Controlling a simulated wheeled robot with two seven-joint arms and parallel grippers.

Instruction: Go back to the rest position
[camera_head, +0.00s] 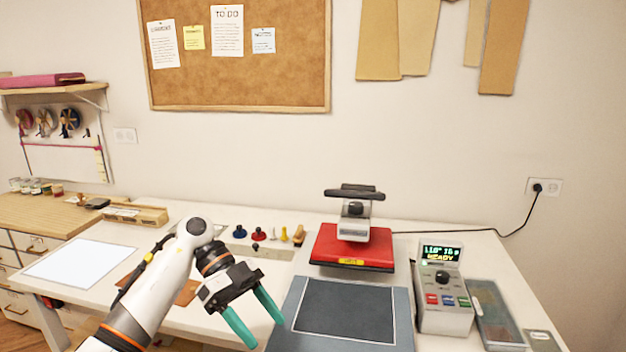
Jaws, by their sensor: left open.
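My left gripper (253,323) comes in from the left over the white table (455,240). Its two teal fingers are apart, with nothing seen between them. It is just left of the dark grey mat (281,331) at the table's front. My right gripper is not in view.
A red heat press (350,247) stands behind the mat. A control box (445,300) with a lit display reading READY is at the right. Several small knobs and stamps (259,235) stand behind my left arm. A white sheet (80,262) lies at the left.

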